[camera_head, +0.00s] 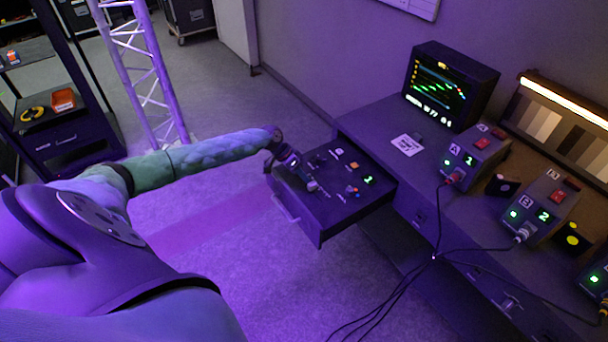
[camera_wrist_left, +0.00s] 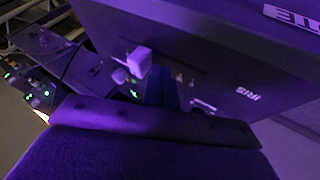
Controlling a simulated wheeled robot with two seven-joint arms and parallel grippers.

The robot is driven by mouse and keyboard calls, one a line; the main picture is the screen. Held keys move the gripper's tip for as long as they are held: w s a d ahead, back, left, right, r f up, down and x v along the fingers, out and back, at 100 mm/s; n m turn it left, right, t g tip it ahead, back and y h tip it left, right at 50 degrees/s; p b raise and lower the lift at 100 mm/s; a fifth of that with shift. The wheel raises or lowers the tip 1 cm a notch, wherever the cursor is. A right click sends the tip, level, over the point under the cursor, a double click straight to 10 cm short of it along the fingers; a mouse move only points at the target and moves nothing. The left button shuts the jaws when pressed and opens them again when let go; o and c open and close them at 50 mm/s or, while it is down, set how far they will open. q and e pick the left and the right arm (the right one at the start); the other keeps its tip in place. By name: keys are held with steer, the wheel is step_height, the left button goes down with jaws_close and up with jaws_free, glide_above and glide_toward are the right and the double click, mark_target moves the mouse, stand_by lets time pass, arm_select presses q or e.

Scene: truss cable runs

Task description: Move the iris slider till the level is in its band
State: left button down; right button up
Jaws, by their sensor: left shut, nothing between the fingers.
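The iris slider shows in the left wrist view as a pale square cap (camera_wrist_left: 139,61) on a dark panel lettered IRIS (camera_wrist_left: 225,65). My left gripper (camera_wrist_left: 165,90) is shut and empty, its fingers close beside the cap; I cannot tell whether they touch it. In the head view my left gripper (camera_head: 306,176) is low over the left part of the pulled-out control drawer (camera_head: 330,215) and hides some controls. My right gripper is not in view.
Boxes A (camera_head: 474,157) and B (camera_head: 535,208), with green lamps and cables (camera_head: 470,250), stand on the desk to the right. A grey-scale chart (camera_head: 560,125) stands behind them. A truss tower (camera_head: 143,65) and a dark shelf (camera_head: 62,130) are at left. The floor before the drawer is clear.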

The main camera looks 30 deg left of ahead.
arm_select(q)
steer(key=shift+s+d, duration=0.15)
steer(key=shift+d, duration=0.2)
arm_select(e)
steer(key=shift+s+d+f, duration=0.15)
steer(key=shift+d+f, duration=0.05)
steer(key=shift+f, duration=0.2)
